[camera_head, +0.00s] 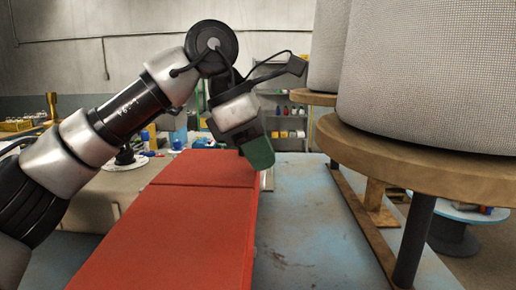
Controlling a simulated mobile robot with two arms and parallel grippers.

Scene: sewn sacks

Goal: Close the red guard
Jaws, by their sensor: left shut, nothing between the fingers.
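The red guard (178,232) is a long flat red panel running from the near left toward the back middle. A seam crosses it near its far end. My left gripper (260,158) is shut and empty, with its green tip at the guard's far right edge. I cannot tell whether the tip touches the guard. My left arm reaches over the guard from the left. The guard's underside and its hinge are hidden. My right gripper is not in this view.
A worn blue-grey table surface (310,225) lies right of the guard, mostly bare. Large grey woven sacks (435,75) stand on round wooden platforms (400,165) at the right, on dark posts. Shelves with several small items (285,122) stand at the back.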

